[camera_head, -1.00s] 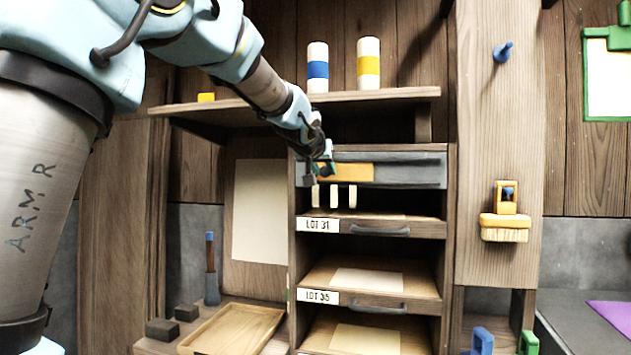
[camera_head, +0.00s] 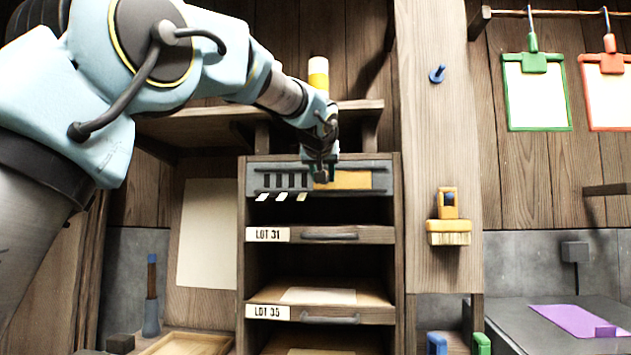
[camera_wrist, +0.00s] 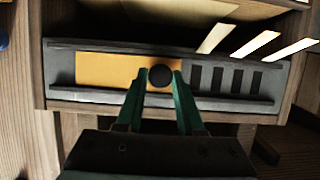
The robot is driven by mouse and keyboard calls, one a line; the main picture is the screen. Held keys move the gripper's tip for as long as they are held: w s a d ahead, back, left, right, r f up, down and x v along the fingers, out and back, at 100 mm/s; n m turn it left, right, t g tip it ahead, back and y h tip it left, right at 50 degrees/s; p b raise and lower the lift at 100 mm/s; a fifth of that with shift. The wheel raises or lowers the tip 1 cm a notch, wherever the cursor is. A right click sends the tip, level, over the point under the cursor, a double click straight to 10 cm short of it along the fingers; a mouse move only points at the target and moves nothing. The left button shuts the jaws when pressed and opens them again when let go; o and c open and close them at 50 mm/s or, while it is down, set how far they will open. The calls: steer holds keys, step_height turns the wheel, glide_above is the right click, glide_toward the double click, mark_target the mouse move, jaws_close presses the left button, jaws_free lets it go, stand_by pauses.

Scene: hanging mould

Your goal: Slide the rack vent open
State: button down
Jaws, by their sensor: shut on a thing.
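The rack vent is a grey panel (camera_head: 265,181) across the top of the wooden rack, with an orange slide plate (camera_head: 353,180) in it. In the head view the plate covers the right part, and several dark slots show uncovered at the left. In the wrist view the orange plate (camera_wrist: 105,68) is at the left and the slots at the right. My gripper (camera_head: 322,172) is at the slot-side end of the plate. In the wrist view its green fingers (camera_wrist: 160,77) are shut on a dark round knob (camera_wrist: 160,76). The arm hides part of the panel's top.
Below the vent are shelves labelled LOT 31 (camera_head: 268,234) and LOT 35 (camera_head: 268,312). A shelf (camera_head: 365,108) with a yellow-banded cylinder (camera_head: 318,73) is above. A brush (camera_head: 449,232) hangs on the post at right.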

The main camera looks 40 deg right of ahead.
steer(key=shift+s+d, duration=0.2)
steer(key=c, duration=0.6)
jaws_free()
steer(key=shift+o, duration=0.2)
steer(key=b+v, duration=0.3)
steer(key=v, duration=0.7)
steer(key=shift+s+a, duration=0.25)
steer(key=shift+s, duration=0.05)
steer(key=shift+r, duration=0.1)
